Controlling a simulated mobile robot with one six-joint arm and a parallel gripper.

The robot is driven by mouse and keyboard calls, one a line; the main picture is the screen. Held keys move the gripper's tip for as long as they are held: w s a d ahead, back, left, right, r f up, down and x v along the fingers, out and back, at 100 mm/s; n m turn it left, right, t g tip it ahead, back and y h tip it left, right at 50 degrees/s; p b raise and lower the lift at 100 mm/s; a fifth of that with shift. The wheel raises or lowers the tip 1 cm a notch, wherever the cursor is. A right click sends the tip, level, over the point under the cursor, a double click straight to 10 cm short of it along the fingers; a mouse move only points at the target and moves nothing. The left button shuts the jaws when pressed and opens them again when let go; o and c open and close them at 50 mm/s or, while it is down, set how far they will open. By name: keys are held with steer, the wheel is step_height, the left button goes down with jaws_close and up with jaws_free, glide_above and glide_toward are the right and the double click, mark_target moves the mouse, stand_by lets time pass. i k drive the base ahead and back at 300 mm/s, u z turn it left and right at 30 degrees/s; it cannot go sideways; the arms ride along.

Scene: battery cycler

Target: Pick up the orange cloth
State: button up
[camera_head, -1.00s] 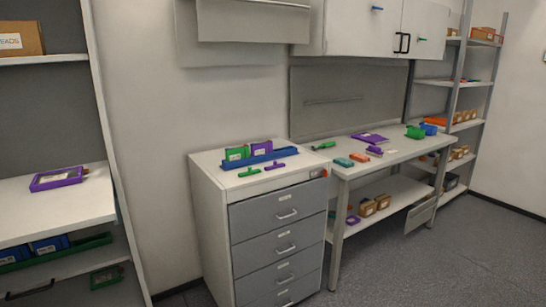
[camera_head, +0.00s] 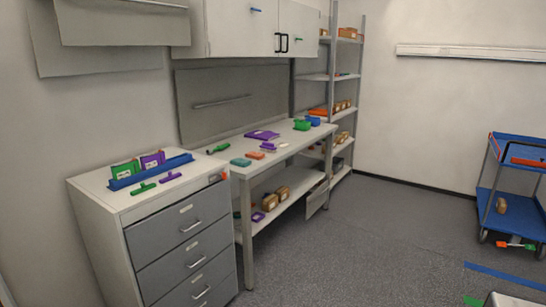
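A small flat orange piece (camera_head: 255,155) lies on the workbench top (camera_head: 285,150), next to a similar teal piece (camera_head: 240,162). It may be the orange cloth, but it is too small to tell cloth from block. My gripper is not in view.
A grey drawer cabinet (camera_head: 185,240) stands left of the bench, with a blue rack (camera_head: 150,172) on top. Cardboard boxes (camera_head: 275,198) sit on the bench's lower shelf. A blue cart (camera_head: 515,215) stands at right. Grey floor (camera_head: 385,235) between is open.

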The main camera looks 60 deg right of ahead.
mark_target(253, 155)
steer(key=u, duration=0.7)
steer(key=k, duration=0.15)
steer(key=z, duration=2.7)
steer(key=k, duration=0.95)
steer(key=u, duration=0.2)
steer(key=i, duration=0.75)
